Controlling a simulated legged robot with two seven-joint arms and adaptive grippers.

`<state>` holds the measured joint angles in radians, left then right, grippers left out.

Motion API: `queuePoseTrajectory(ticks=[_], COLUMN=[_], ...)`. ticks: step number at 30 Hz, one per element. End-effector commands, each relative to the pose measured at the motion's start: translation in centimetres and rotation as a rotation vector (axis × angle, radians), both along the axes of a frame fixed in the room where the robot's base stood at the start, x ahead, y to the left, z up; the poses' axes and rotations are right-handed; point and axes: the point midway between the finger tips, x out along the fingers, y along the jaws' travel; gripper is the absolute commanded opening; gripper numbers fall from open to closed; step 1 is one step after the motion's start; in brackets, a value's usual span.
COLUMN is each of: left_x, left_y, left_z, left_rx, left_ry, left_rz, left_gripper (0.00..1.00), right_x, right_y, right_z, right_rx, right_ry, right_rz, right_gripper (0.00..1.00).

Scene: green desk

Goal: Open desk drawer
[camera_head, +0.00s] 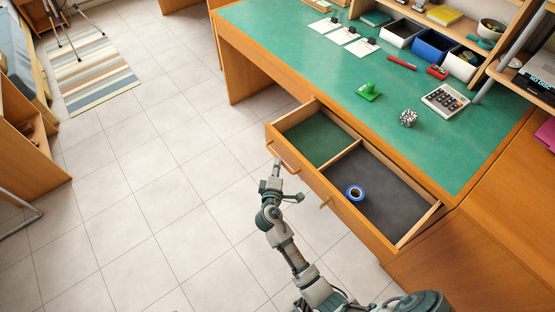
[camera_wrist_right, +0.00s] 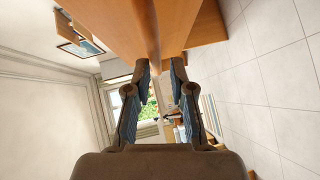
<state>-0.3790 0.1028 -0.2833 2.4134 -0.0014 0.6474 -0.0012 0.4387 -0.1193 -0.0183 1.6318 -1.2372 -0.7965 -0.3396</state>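The desk drawer (camera_head: 372,228) is pulled out from under the green-topped desk. It has a green-lined compartment (camera_head: 318,140) on the left and a dark grey one (camera_head: 400,200) on the right. A wooden bar handle (camera_head: 286,160) is on its front. My right gripper (camera_head: 276,166) is at the handle. In the right wrist view, my right gripper (camera_wrist_right: 160,68) has its fingers apart, with a wooden edge, seemingly the handle, between the tips. A gap shows beside the right finger, so a firm grip is not visible. My left gripper is out of view.
The tiled floor (camera_head: 150,200) left of the drawer is clear.

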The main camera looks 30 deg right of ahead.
Motion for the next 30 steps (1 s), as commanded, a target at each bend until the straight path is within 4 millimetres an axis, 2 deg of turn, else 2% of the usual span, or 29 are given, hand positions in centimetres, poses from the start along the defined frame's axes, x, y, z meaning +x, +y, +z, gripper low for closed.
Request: queuePoseTrajectory(ticks=[6,12,30], left_x=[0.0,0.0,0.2], left_y=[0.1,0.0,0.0], left_z=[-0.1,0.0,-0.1], left_rx=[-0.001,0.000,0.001], left_ry=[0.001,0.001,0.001], left_rz=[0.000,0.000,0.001], left_gripper=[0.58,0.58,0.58], right_x=[-3.7,-5.7,-6.0], right_y=[3.5,5.2,5.5], right_z=[0.6,1.0,1.1], right_rx=[-0.001,-0.001,-0.002], right_ry=[0.002,0.003,0.003], right_rz=[0.001,0.001,0.001], right_gripper=[0.23,0.23,0.23])
